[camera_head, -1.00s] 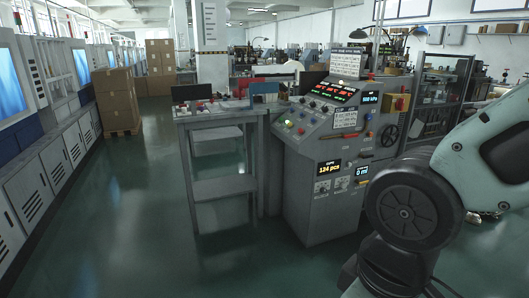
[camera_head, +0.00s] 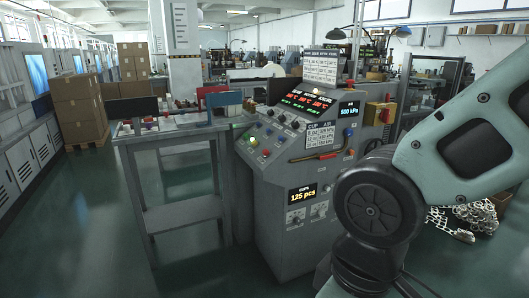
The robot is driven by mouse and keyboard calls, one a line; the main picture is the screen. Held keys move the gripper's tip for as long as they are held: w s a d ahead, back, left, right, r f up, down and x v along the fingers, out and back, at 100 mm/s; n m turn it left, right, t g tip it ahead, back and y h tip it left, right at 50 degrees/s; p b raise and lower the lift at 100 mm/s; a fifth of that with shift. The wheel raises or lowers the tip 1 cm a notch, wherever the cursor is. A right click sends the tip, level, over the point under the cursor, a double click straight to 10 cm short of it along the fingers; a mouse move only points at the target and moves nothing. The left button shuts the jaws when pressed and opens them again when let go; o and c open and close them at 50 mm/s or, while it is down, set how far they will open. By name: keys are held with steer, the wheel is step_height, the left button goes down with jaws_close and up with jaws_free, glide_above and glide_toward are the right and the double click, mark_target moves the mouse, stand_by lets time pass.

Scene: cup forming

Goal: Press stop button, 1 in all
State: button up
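The grey cup forming machine (camera_head: 275,205) stands in the middle, with a sloped control panel (camera_head: 285,150). The panel carries several small coloured buttons and knobs, among them green and yellow ones at its left side. The labels are too small to show which button is the stop button. A yellow box with a red knob (camera_head: 383,114) sits on the machine's right side. My arm comes in from the right, with a dark round joint in front of the machine's lower right. My gripper is out of view.
A grey workbench (camera_head: 185,215) with small items on top adjoins the machine's left side. Stacked cardboard boxes (camera_head: 75,105) stand at the left. Pale chain-like coils (camera_head: 480,215) lie on the floor at the right. The floor in front is clear.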

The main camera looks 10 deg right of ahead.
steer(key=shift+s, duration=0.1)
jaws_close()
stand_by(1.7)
